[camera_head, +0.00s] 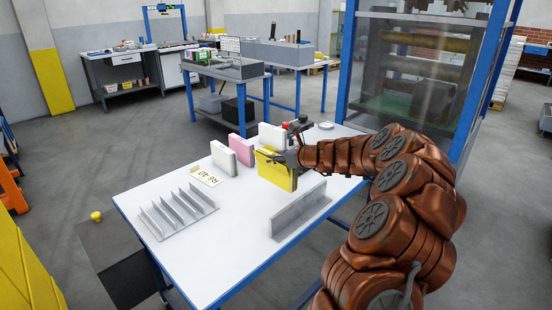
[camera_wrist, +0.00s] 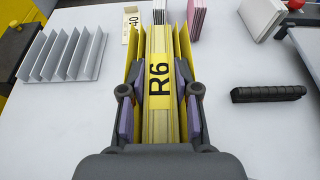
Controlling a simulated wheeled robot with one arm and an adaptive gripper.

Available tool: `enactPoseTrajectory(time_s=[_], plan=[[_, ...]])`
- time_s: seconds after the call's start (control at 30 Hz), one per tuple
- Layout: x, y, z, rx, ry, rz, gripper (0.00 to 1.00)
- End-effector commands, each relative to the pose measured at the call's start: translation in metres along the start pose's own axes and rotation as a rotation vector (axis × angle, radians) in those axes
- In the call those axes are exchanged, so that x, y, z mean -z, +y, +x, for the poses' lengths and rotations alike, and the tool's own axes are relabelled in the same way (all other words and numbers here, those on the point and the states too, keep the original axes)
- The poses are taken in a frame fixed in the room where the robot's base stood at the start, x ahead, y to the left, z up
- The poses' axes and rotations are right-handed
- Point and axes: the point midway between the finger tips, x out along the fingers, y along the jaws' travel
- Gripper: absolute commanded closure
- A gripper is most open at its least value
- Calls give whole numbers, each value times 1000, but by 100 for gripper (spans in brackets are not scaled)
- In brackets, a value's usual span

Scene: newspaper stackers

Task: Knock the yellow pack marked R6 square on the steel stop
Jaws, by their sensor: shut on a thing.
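The yellow pack marked R6 (camera_head: 275,173) stands on edge at the middle of the white table. In the wrist view the pack (camera_wrist: 160,88) shows its R6 label, pale layered edges and yellow sheets on both sides. My gripper (camera_head: 290,160) is shut on it, with one finger on each side. I cannot tell if the pack's lower edge touches the table. The steel stop (camera_head: 300,210), a grey upright plate on a base, stands in front of the pack, to its lower right, with a gap between. I cannot make out the stop in the wrist view.
A grey finned rack (camera_head: 178,211) is at the left of the white table (camera_head: 216,278). A dark ribbed bar (camera_wrist: 268,94) lies right in the wrist view.

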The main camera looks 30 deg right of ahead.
Motion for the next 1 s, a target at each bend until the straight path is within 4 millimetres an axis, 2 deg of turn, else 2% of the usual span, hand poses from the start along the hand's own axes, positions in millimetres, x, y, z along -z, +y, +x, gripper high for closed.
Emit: enactPoseTrajectory(time_s=[0.4,0.6,1.0], plan=[[45,0,18,1,-1,1,100],[62,0,25,1,-1,0,100],[64,0,26,1,-1,0,100]])
